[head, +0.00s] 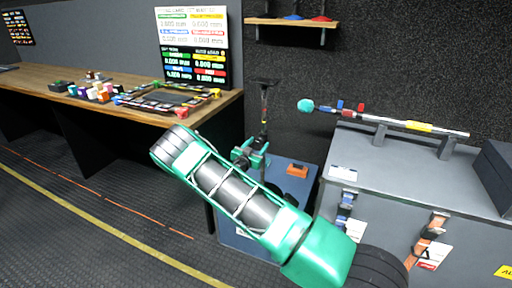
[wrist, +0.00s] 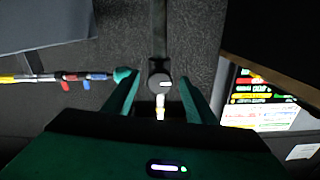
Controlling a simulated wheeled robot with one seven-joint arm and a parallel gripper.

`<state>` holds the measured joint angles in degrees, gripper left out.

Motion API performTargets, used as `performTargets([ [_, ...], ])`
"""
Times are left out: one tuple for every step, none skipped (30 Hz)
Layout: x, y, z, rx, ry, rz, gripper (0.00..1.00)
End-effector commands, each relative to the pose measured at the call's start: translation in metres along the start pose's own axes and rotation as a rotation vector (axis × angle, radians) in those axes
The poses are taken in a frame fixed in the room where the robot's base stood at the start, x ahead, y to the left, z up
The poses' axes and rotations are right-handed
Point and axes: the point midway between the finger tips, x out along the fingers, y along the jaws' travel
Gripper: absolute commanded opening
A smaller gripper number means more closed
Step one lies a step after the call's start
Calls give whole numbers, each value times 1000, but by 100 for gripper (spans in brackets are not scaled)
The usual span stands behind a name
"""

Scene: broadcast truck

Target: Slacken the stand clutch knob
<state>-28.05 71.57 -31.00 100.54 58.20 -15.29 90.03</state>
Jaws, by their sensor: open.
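The stand (head: 264,112) is a thin dark upright post with a flat top, beside the end of my arm in the head view. In the wrist view the dark round clutch knob (wrist: 159,82), with a pale mark on its face, shows in front of the stand's post (wrist: 160,30). My gripper (wrist: 158,88) is open, with one green finger on each side of the knob and a visible gap on both sides. My gripper (head: 250,154) also shows at the post in the head view, where I cannot clearly make out the knob.
A grey case (head: 400,158) at the right carries a long rod (head: 390,121) on supports. A blue-grey box (head: 291,187) with an orange item (head: 297,170) stands behind my arm. A wooden desk (head: 130,88) with colourful items is at the left. The floor at the left is open.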

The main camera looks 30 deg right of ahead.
Motion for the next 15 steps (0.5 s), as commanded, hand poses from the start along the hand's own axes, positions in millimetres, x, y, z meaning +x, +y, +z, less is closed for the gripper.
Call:
performTargets([
  [0,0,0,0,0,0,51],
  [0,0,0,0,0,0,51],
  [0,0,0,0,0,0,51],
  [0,0,0,0,0,0,51],
  [0,0,0,0,0,0,51],
  [0,0,0,0,0,0,51],
  [0,0,0,0,0,0,46],
  [0,0,0,0,0,0,39],
  [0,0,0,0,0,0,30],
  [0,0,0,0,0,0,22],
  [0,0,0,0,0,0,15],
  [0,0,0,0,0,0,10],
  [0,0,0,0,0,0,10],
  [-4,-3,0,0,0,-1,10],
  [-2,-2,0,0,0,0,10],
])
